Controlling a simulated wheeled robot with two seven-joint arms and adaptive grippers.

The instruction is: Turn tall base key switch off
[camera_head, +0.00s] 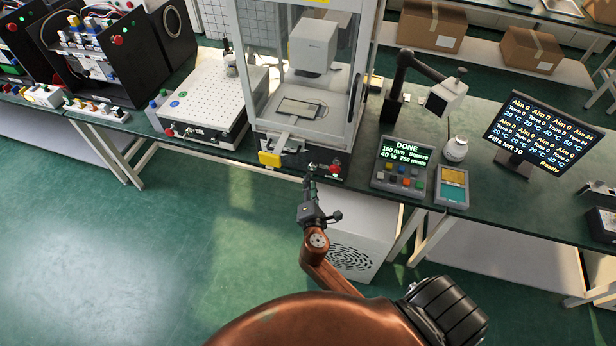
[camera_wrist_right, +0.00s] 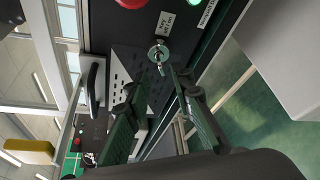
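The key switch (camera_wrist_right: 159,54) is a round metal lock with a key in it, set in the dark front panel of the tall enclosure's base. A label (camera_wrist_right: 165,22) beside it reads "KEY" with an off/on marking, partly legible. My right gripper (camera_wrist_right: 161,78) is in front of the switch, its two dark fingers apart on either side of the key, with a visible gap. In the head view my right gripper (camera_head: 309,176) reaches up to the base panel from below and partly hides the switch. My left gripper is in neither view.
A red button (camera_head: 335,168) sits on the panel right of the switch, with a green light (camera_wrist_right: 194,4) nearby. A yellow block (camera_head: 269,159) is to the left. A control box (camera_head: 401,168) reading "DONE" stands right. Open floor lies in front.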

